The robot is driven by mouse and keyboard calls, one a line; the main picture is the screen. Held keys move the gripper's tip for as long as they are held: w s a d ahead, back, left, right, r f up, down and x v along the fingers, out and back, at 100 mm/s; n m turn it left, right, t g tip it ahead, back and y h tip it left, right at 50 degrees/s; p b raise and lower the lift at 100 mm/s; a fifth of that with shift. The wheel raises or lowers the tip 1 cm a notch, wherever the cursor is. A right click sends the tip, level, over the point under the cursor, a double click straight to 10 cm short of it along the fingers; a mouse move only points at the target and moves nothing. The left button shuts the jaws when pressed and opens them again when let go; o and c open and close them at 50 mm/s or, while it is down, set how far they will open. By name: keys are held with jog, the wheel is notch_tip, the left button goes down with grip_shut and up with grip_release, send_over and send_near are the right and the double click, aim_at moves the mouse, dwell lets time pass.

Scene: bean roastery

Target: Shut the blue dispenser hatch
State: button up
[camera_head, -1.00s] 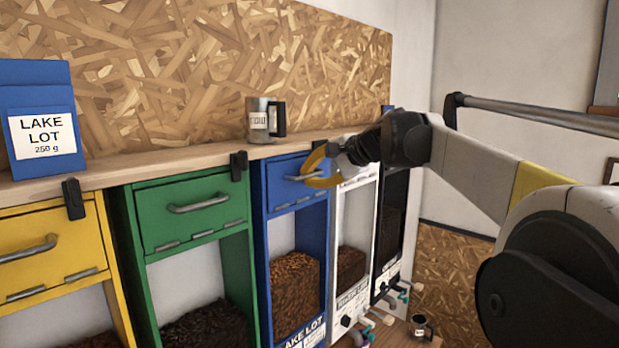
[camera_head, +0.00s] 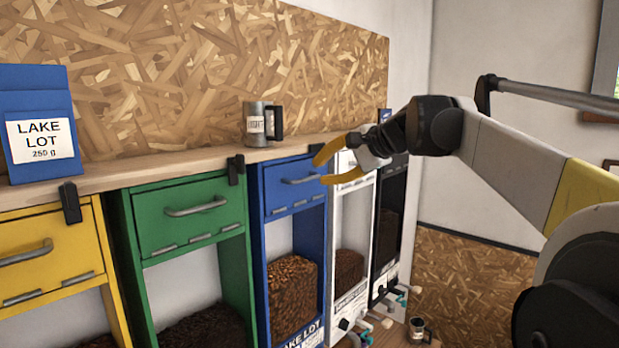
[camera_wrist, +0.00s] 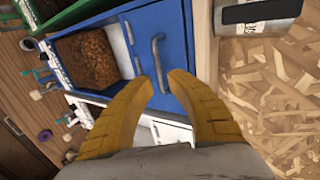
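The blue dispenser hatch (camera_head: 292,185) is a blue panel with a grey bar handle (camera_head: 301,181), standing upright and flush at the top of the blue dispenser (camera_head: 324,240). Its hinges are along its lower edge. In the wrist view the hatch (camera_wrist: 174,38) and its handle (camera_wrist: 158,62) lie just beyond the fingers. My gripper (camera_head: 322,168) has yellow fingers, spread apart and empty, in front of the hatch's right side. In the wrist view my gripper (camera_wrist: 165,82) shows a clear gap between fingertips and nothing held. I see no contact with the handle.
Green (camera_head: 193,209) and yellow (camera_head: 45,250) dispensers stand to the left, white and black ones to the right. A metal mug (camera_head: 256,124) and a blue LAKE LOT bag (camera_head: 40,122) stand on the wooden shelf (camera_head: 145,171). Black clips hang over its front edge.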

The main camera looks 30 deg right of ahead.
jog(key=v, duration=0.6)
jog(key=s+a+f+n+g+b, duration=0.15)
jog(key=a+f+b, duration=0.35)
jog(key=f, duration=0.5)
jog(key=s+a+f+n+g+h+b, duration=0.1)
jog(key=s+a+f+n+b, duration=0.2)
jog(key=f+b, duration=0.6)
jog(key=s+a+f+n+g+b, duration=0.15)
jog(key=a+f+b, duration=0.3)
jog(key=f, duration=0.75)
jog(key=s+a+f+n+h+b, duration=0.1)
jog(key=s+f+b, duration=0.4)
jog(key=f, duration=0.9)
jog(key=s+a+f+n+h+b, duration=0.1)
jog(key=s+a+f+n+b, duration=0.3)
jog(key=f+b, duration=0.6)
jog(key=s+a+f+n+h+b, duration=0.1)
jog(key=s+f+b, duration=0.5)
jog(key=f, duration=1.4)
jog(key=shift+s+a+f+n+b, duration=0.25)
jog(key=shift+s+a+n+b, duration=0.15)
jog(key=shift+a+n+b, duration=0.4)
jog(key=shift+a, duration=0.2)
